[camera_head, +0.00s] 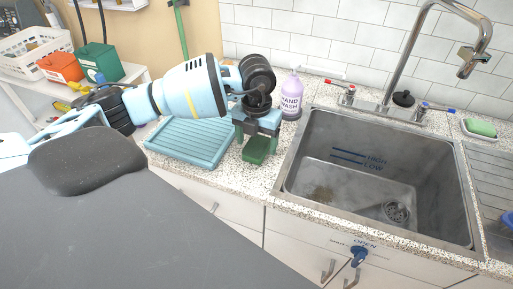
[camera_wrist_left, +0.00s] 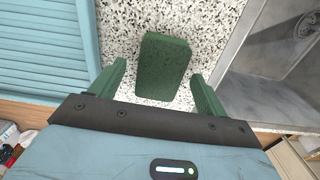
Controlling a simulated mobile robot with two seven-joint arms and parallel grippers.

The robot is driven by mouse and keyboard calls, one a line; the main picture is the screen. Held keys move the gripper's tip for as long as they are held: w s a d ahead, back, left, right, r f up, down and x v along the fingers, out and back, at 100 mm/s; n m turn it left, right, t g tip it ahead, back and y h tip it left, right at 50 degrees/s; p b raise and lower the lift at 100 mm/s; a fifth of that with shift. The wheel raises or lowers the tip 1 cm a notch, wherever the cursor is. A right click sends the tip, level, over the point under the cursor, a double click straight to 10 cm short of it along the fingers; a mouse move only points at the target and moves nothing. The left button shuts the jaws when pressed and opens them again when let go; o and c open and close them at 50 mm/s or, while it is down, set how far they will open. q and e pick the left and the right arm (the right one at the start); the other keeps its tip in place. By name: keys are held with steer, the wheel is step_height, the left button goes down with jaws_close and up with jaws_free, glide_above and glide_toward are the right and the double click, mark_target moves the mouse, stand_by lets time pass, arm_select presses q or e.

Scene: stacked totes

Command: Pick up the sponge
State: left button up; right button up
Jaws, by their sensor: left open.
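A dark green sponge (camera_head: 256,150) stands on the speckled counter (camera_head: 300,115), between the blue ribbed drying rack and the sink. My left gripper (camera_head: 258,134) is directly above and around it. In the left wrist view the sponge (camera_wrist_left: 163,66) lies between the two green fingers of the left gripper (camera_wrist_left: 157,82), which are open with a gap on each side. The fingers do not appear to touch it. My right gripper is not in view.
The blue rack (camera_head: 190,141) is close on the left and the steel sink (camera_head: 375,170) close on the right. A purple hand-wash bottle (camera_head: 291,98) stands behind. A lighter green sponge (camera_head: 480,128) sits in a dish at the far right.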

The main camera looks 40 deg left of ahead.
mark_target(257, 144)
arm_select(q)
steer(key=shift+f, duration=0.1)
steer(key=c, duration=1)
steer(key=shift+c, duration=0.2)
steer(key=shift+r, duration=0.6)
step_height(257, 144, up, 2)
steer(key=shift+r, duration=0.15)
steer(key=s+d, duration=0.2)
steer(key=d, duration=0.2)
steer(key=s+d+r, duration=0.1)
steer(key=s+d, duration=0.2)
steer(key=d, duration=0.1)
steer(key=s+d, duration=0.3)
steer(key=d, duration=0.1)
steer(key=shift+d+r, duration=0.1)
steer(key=shift+r, duration=0.1)
steer(key=shift+s+d, duration=0.4)
steer(key=shift+d, duration=0.25)
